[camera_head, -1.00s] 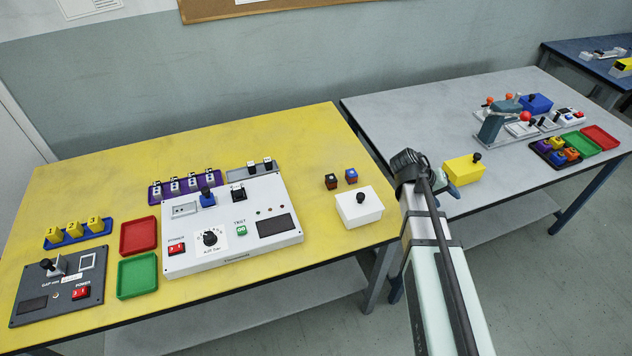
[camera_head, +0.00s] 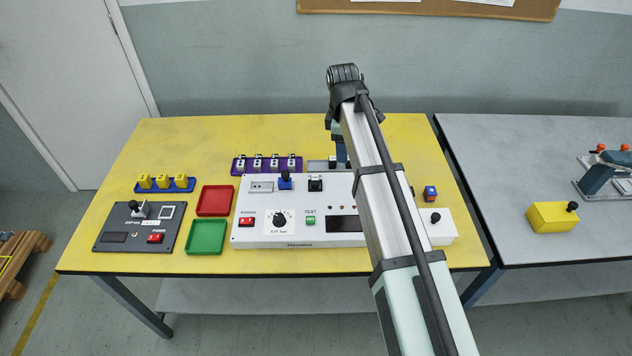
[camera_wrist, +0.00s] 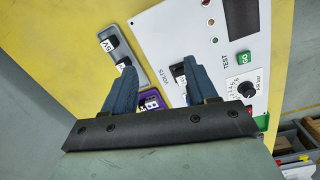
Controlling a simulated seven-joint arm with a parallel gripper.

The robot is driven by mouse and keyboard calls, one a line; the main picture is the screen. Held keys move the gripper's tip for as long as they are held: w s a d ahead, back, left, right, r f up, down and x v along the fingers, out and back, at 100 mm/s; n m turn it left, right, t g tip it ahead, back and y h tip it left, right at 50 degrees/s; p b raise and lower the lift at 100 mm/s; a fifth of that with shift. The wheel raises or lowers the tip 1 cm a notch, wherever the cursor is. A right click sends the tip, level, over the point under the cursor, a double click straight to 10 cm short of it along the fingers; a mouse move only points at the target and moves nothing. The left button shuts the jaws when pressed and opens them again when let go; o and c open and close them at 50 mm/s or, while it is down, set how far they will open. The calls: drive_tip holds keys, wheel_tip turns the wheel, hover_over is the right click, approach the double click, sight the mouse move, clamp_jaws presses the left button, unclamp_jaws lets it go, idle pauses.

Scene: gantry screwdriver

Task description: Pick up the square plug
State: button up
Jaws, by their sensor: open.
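No part is clearly marked as the square plug, and I cannot tell which one it is. Small black-and-white plugs (camera_wrist: 107,46) lie in a grey tray (camera_wrist: 126,54) in the wrist view. A squarish black-and-white piece (camera_head: 315,183) sits on the white test panel (camera_head: 262,206), right of a blue plug with a black knob (camera_head: 285,181). My gripper (camera_wrist: 160,82) is open and empty, its blue fingers apart above the panel's back edge. The head view shows it (camera_head: 339,150) partly behind my arm, which hides part of the grey tray.
A purple tray (camera_head: 236,168) with several white plugs stands behind the panel. Red (camera_head: 215,200) and green (camera_head: 207,236) trays, a dark panel (camera_head: 112,222) and a blue tray (camera_head: 181,185) with yellow blocks are left. A blue-red cube (camera_head: 431,193) and white box (camera_head: 442,231) are right.

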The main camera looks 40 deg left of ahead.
sight(315, 177)
drive_tip(key=s+a+r+n+g, duration=0.1)
drive_tip(key=s+a+r+n, duration=0.2)
drive_tip(key=s+a, duration=0.25)
drive_tip(key=f, duration=1.3)
drive_tip(key=shift+s+d+f, duration=0.25)
drive_tip(key=shift+s+f, duration=0.05)
drive_tip(key=shift+f, duration=0.1)
clamp_jaws()
drive_tip(key=shift+r, duration=0.15)
